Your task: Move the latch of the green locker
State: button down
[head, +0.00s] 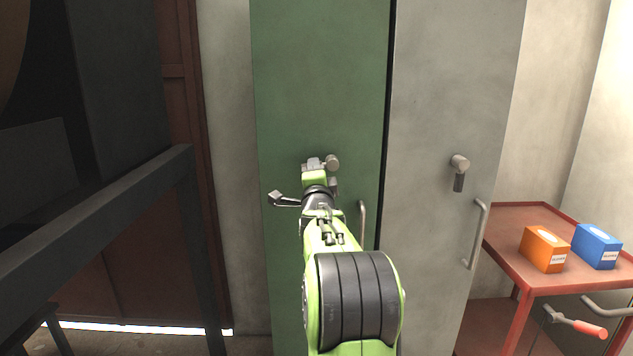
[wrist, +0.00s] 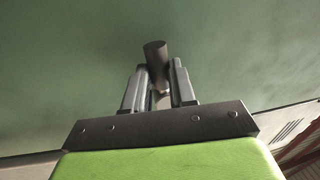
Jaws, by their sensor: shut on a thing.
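The green locker (head: 290,80) stands upright in front of me, with its door shut. Its latch (head: 332,162) is a grey round knob on the door, a little above the handle (head: 362,217). My gripper (head: 315,164) is at the latch, just left of the knob in the head view, and hides most of its lever. In the wrist view, the latch (wrist: 155,52) shows as a dark cylinder between the fingertips of my gripper (wrist: 161,72), which is shut on it. The lever's exact angle is hard to tell.
A grey locker (head: 440,90) adjoins on the right, with its own latch (head: 459,170) hanging down. A red cart (head: 510,220) at the right bears an orange box (head: 544,250) and a blue box (head: 596,246). A dark metal frame (head: 90,215) stands at the left.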

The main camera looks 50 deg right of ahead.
jog(key=shift+r+m+g+b, duration=0.3)
jog(key=shift+m+b, duration=0.1)
jog(key=shift+m, duration=0.7)
jog(key=shift+r, duration=0.1)
jog(key=c, duration=0.9)
grip_release()
jog(key=v, duration=0.5)
jog(key=b+v, duration=0.1)
jog(key=v, duration=0.9)
jog(key=shift+s+a+f+b, duration=0.1)
jog(key=shift+a+f+b, duration=0.25)
jog(key=shift+f+b, duration=0.05)
